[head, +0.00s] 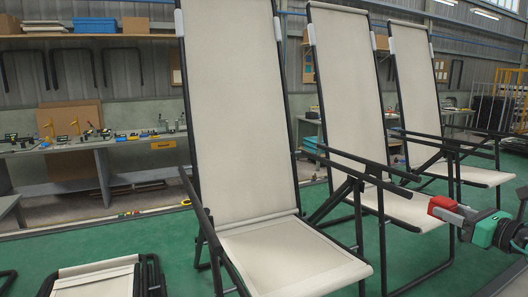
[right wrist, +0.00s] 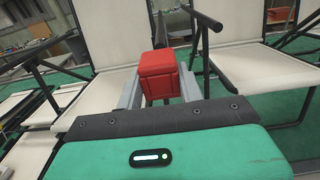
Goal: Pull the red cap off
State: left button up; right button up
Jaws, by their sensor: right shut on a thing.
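The red cap (head: 442,203) is a small boxy block at the right of the head view. My right gripper (head: 450,213), grey fingers on a green body, is shut on it. In the right wrist view the red cap (right wrist: 159,74) sits between the two grey fingers of my right gripper (right wrist: 158,90). A dark armrest tube (right wrist: 161,29) shows just behind the cap there. I cannot tell whether the cap is still on the tube's end or apart from it. My left gripper is not in view.
Beige folding loungers with black frames stand in a row, the nearest lounger (head: 238,110) in the middle. Their armrests (head: 375,176) stick out close to my right gripper. A workbench (head: 100,142) with tools stands at the back left. Green floor (head: 120,230) is open at left.

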aim_at(453, 207)
jog(key=shift+r, duration=0.15)
jog(key=shift+r+p, duration=1.7)
jog(key=shift+r, duration=1.2)
